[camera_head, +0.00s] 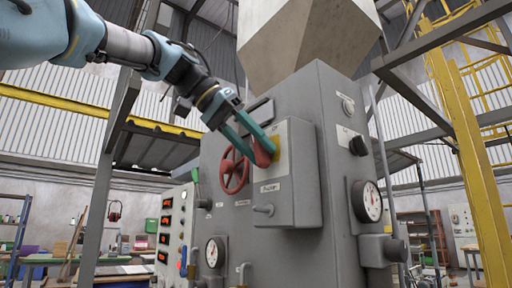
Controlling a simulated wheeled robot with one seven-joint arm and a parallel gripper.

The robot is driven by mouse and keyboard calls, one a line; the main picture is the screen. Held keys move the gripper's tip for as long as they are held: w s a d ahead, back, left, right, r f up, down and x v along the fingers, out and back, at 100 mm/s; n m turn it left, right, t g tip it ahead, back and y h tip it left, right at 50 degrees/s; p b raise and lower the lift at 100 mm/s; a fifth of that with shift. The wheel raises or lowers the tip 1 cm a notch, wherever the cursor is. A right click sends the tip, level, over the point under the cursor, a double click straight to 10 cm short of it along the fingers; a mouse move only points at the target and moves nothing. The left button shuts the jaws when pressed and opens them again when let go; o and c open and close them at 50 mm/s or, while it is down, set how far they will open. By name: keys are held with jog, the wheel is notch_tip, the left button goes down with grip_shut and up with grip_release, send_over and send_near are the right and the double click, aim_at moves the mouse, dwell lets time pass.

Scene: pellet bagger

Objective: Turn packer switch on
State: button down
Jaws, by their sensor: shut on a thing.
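The packer switch is a red rotary handle (264,156) on a yellow plate (277,146), on the front of a grey box (298,170) that stands out from the machine. A small white label, which seems to read "Packer", sits below it. My gripper (262,150) reaches in from the upper left, and its two teal fingers are shut on the red handle. The fingers hide part of the handle, so its exact angle is hard to tell.
A red handwheel (235,171) is just left of the switch box. A grey lever (263,209) sits below the switch. Gauges (368,201) and a black knob (358,146) are on the right side. A yellow post (462,150) stands farther right.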

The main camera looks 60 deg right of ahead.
jog(key=shift+m+t+h, duration=0.4)
jog(key=shift+m+t, duration=0.3)
jog(key=shift+t, duration=0.6)
jog(key=shift+b, duration=0.3)
jog(key=c, duration=0.7)
grip_release()
jog(key=v, duration=1.1)
jog(key=shift+s+p, duration=0.2)
jog(key=shift+p, duration=0.15)
